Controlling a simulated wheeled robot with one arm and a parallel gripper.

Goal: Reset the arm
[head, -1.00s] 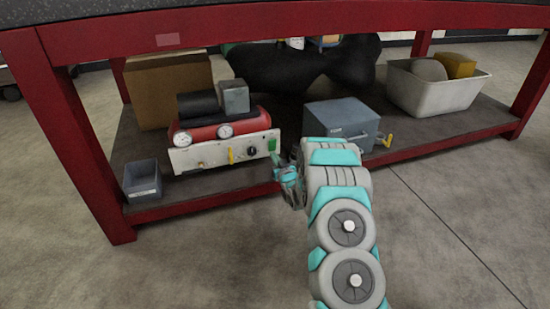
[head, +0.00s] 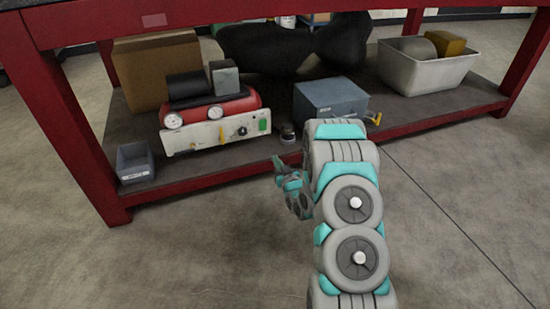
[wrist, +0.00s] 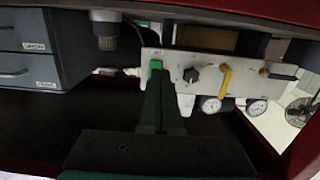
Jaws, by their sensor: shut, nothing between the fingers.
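My gripper (head: 281,164) is at the end of my grey and teal arm, in front of the red table's lower shelf. It is shut and empty, clear of the red compressor's control panel (head: 215,133). In the wrist view my shut gripper (wrist: 160,84) points at the same panel (wrist: 212,72), which appears upside down. The panel's green switch (head: 262,125) shows just beyond the fingertips in the wrist view, with a black knob and yellow lever beside it.
The red table frame (head: 110,207) and shelf edge lie close to my gripper. A blue-grey drawer box (head: 330,97), grey bin (head: 134,163), cardboard box (head: 157,68) and white tub (head: 425,72) stand on the shelf. The floor in front is clear.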

